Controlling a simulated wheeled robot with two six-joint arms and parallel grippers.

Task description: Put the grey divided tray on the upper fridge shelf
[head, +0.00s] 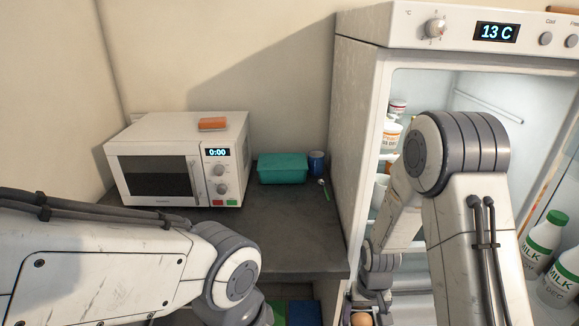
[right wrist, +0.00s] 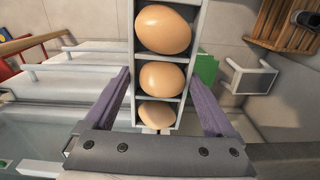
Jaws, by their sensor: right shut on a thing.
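The grey divided tray (right wrist: 198,35) shows in the right wrist view as a narrow row of compartments with brown eggs (right wrist: 165,30) in them. My right gripper (right wrist: 158,80) is shut on it, one finger along each side. In the head view only an egg (head: 361,319) and a bit of the tray show at the bottom edge, below my right wrist. The fridge (head: 357,120) stands open on the right. My right arm hides much of its inside, and the upper shelf is hard to make out. My left gripper is out of the picture; only its arm shows.
Milk bottles (head: 544,235) stand at the right in the fridge door area. Other containers (head: 390,135) stand inside at the left wall. On the counter (head: 285,230) are a microwave (head: 155,175), a teal box (head: 283,170) and a blue cup (head: 316,162).

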